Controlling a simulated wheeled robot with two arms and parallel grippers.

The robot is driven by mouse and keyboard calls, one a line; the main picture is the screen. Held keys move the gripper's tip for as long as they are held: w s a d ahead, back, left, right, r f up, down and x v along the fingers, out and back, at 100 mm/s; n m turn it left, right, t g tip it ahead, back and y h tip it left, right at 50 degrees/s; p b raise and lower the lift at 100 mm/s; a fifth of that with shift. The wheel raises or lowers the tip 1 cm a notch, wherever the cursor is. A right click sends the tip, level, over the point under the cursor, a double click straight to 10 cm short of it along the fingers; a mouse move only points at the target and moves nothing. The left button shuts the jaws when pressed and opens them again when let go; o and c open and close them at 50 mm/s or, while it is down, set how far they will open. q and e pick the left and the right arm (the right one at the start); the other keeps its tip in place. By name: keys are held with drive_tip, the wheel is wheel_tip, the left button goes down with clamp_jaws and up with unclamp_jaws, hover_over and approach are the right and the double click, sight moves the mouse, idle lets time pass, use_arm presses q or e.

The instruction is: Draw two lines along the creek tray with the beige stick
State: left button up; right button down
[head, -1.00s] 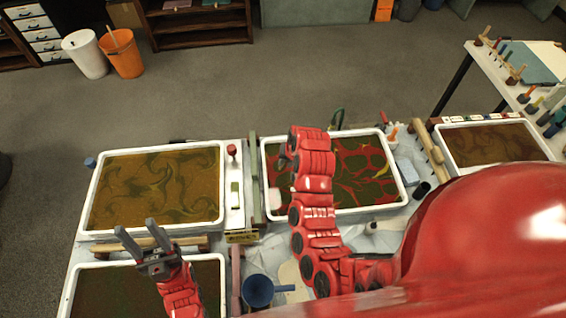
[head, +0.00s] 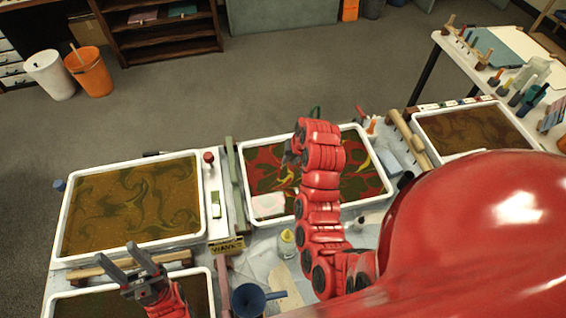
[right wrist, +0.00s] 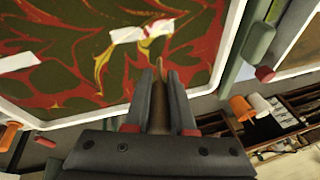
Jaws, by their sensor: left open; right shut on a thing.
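The middle tray with a white rim (head: 243,178) holds a red and dark green marbled surface with a few yellow streaks. I cannot read a creek label on it. My right gripper (head: 290,158), mostly hidden behind my right arm in the head view, is over this tray. In the right wrist view its fingers (right wrist: 161,85) are shut on the beige stick (right wrist: 160,68), whose thin tip points at the marbled surface. Whether the tip touches cannot be told. My left gripper (head: 118,254) is open and empty, above the gap between the two left trays.
A brown tray (head: 63,215) stands left, with a "WAVES" sign (head: 227,246) near its corner. Another brown tray (head: 420,135) stands right, beyond a wooden roller (head: 409,137). A blue funnel (head: 248,299) and a small yellowish bottle (head: 287,241) stand in front of the middle tray.

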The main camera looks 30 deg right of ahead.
drive_tip(key=shift+s+d+b, duration=1.55)
drive_tip(key=shift+s+d, duration=0.2)
drive_tip(key=shift+d, duration=5.45)
drive_tip(key=shift+s+d+b, duration=1.5)
drive_tip(key=shift+s+d, duration=0.2)
drive_tip(key=shift+d, duration=5.5)
drive_tip(key=shift+d+r+p, duration=0.1)
drive_tip(key=shift+r+p, duration=1.45)
drive_tip(key=shift+r, duration=0.4)
wheel_tip(320, 180, up, 4)
drive_tip(key=p, duration=0.4)
drive_tip(key=shift+s, duration=0.1)
